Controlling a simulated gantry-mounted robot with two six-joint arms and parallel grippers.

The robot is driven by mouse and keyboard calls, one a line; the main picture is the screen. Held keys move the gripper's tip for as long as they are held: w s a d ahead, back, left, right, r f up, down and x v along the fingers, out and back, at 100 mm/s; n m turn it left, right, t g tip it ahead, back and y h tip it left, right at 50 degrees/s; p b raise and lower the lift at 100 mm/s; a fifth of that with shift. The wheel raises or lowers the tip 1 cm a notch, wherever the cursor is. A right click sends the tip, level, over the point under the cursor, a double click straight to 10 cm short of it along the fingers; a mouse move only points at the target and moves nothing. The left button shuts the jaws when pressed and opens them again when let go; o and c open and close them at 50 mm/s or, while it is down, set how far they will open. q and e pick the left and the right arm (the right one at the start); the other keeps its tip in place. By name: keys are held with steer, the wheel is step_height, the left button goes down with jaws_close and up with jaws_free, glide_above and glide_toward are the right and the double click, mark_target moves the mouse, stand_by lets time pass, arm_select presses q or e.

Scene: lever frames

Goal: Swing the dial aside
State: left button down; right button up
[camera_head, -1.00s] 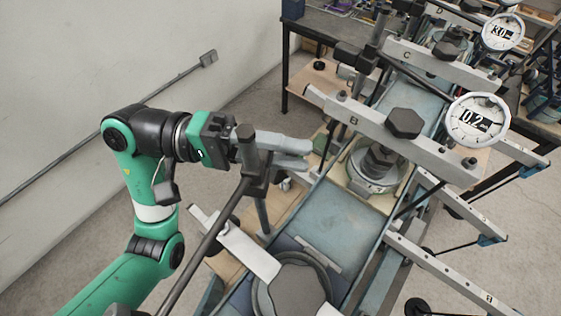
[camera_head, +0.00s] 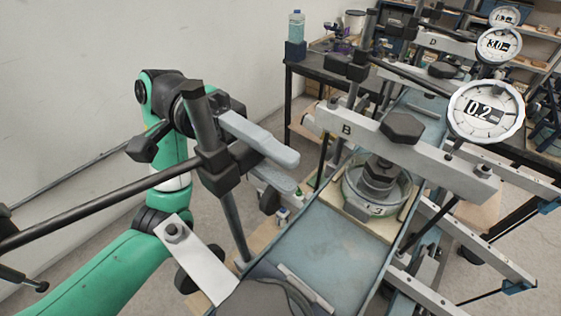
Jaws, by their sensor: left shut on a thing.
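A dark upright post (camera_head: 205,115) stands left of the near end of the rig. Its black clamp (camera_head: 218,172) carries a long dark rod (camera_head: 100,205) that runs to the left edge of the picture. No dial face shows on this rod in the picture. My left gripper (camera_head: 280,170) is at the post, its two grey fingers reaching right past the clamp. It is shut at the clamp end of the rod; the exact contact is partly hidden. A white dial reading 0.2 (camera_head: 486,111) stands over lever B (camera_head: 400,143). My right gripper is out of view.
A grey lever (camera_head: 190,255) crosses the lower left. A dark bench (camera_head: 320,75) with a bottle (camera_head: 296,27) stands behind. The pale wall (camera_head: 120,50) bounds the left.

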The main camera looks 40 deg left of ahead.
arm_select(q)
steer(key=c, duration=0.5)
jaws_free()
steer(key=shift+d, duration=0.1)
steer(key=a, duration=1.1)
steer(key=shift+s+a, duration=0.2)
steer(key=shift+a, duration=0.15)
